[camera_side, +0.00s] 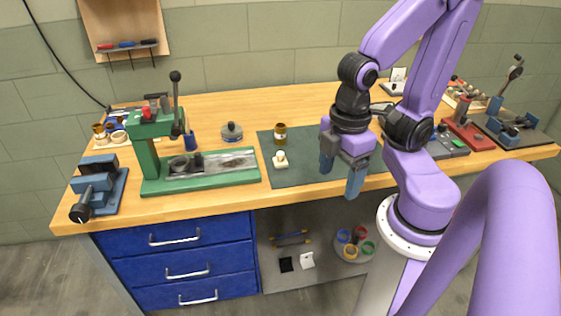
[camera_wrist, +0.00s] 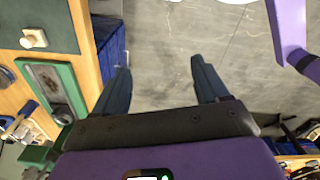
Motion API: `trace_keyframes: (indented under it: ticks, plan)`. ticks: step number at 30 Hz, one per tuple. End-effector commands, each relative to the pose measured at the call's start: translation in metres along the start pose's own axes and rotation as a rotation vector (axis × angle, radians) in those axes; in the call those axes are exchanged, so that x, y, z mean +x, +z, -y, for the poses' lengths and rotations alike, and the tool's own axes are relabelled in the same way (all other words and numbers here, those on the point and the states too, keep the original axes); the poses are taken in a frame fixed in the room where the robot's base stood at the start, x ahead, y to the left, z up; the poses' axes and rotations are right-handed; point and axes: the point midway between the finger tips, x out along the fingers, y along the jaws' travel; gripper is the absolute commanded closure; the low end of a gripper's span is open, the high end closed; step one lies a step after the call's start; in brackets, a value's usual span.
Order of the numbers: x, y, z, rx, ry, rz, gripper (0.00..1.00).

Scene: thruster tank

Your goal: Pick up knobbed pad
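The knobbed pad (camera_side: 280,160) is a small cream block with a round knob on top. It sits on the dark green mat (camera_side: 300,174) near the mat's left side, just in front of a brown and gold jar. It also shows at the upper left of the wrist view (camera_wrist: 34,39). My gripper (camera_side: 340,178) is to the right of the pad and higher, over the front edge of the bench. Its two blue-grey fingers are spread apart with nothing between them. The wrist view shows the open gripper (camera_wrist: 160,72) with the floor beyond its fingertips.
A brown and gold jar (camera_side: 280,134) stands right behind the pad. A green lever press (camera_side: 200,172) stands left of the mat, with a round lidded dish (camera_side: 232,132) behind its base. A blue vise (camera_side: 98,185) is at the far left. The mat's middle is mostly clear.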

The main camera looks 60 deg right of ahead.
Motion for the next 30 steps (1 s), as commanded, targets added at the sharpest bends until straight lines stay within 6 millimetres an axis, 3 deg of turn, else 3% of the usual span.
trace_keyframes:
  ticks: [14, 30]
  plan:
    - [-0.001, -0.006, -0.009, 0.081, 0.001, 0.001, 0.10]
    - [-0.006, -0.045, -0.117, 0.986, 0.016, 0.008, 0.10]
